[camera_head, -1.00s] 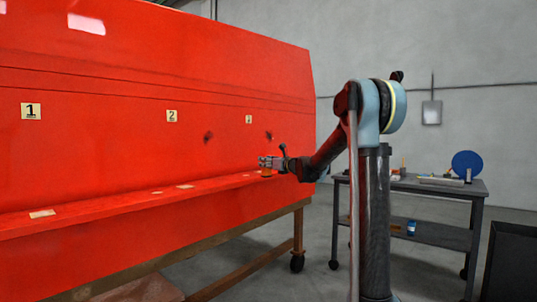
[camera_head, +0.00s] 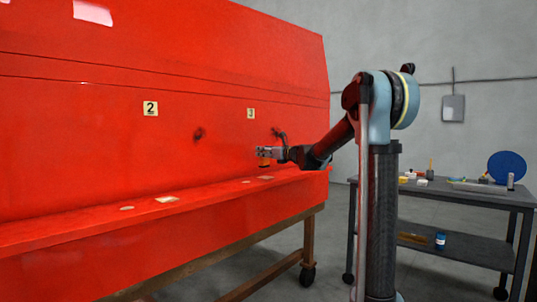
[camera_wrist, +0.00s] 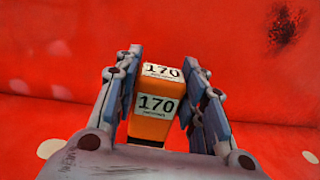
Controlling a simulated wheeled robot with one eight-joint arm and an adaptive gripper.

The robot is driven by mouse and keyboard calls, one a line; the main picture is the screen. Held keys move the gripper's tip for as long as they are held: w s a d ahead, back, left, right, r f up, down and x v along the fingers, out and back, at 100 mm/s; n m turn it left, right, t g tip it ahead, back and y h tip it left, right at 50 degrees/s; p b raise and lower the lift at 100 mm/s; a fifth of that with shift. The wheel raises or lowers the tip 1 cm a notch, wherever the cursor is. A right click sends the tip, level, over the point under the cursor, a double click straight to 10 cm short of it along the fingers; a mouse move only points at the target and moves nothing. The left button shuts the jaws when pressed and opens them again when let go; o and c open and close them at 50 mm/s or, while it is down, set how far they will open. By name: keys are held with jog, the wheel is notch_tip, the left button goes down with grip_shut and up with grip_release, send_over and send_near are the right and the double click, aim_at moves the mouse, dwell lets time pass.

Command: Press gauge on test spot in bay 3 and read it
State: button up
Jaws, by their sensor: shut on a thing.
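My gripper (camera_wrist: 158,105) is shut on a small orange gauge (camera_wrist: 146,130) with white labels that read 170. The bay 3 label (camera_head: 251,113) is on the panel just above and left of my gripper. A dark smudge (camera_wrist: 285,25) shows on the panel at upper right in the wrist view. I cannot tell whether the gauge touches the panel.
The bay 2 label (camera_head: 150,108) is further left. The red ledge (camera_head: 95,222) carries several pale patches. A grey cart (camera_head: 460,192) with a blue disc (camera_head: 505,168) and small items stands at right. Grey floor lies between.

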aim_at(268, 161)
jog(key=shift+w+d+f, duration=0.1)
jog(key=shift+w+d, duration=0.05)
jog(key=shift+w, duration=0.25)
jog(key=shift+w+d+f, duration=0.1)
jog(key=shift+f, duration=1.8)
jog(key=shift+f, duration=0.45)
dwell(0.6)
jog(key=shift+r, duration=3.5)
